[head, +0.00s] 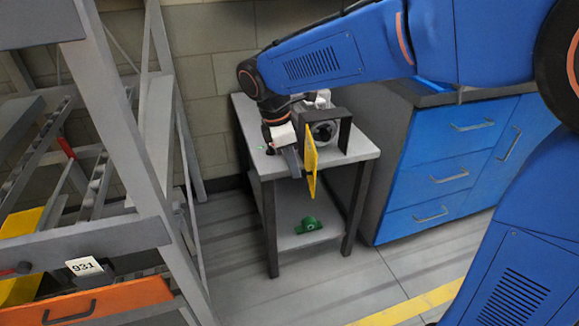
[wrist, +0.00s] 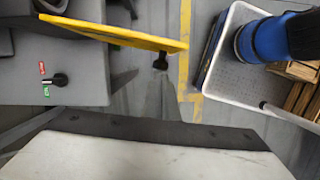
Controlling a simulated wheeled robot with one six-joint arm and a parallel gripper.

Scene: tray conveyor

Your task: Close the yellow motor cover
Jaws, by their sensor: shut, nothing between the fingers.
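The yellow motor cover (head: 311,160) stands open in the head view, seen nearly edge-on and swung out from the motor (head: 322,130) in its dark frame (head: 345,132). The motor sits on a small grey table (head: 357,152). My gripper (head: 291,160) is shut and empty, pointing down just left of the cover. I cannot tell whether it touches the cover. In the wrist view the cover (wrist: 125,33) crosses the top as a thin yellow panel. A pale block with a dark edge, seemingly part of my gripper, fills the bottom there.
A knob (wrist: 60,79) with red and green labels is on the tabletop. A green part (head: 309,225) lies on the lower shelf. A grey rack (head: 130,130) with an orange drawer (head: 90,305) stands left, a blue cabinet (head: 440,175) right. Floor in front is clear.

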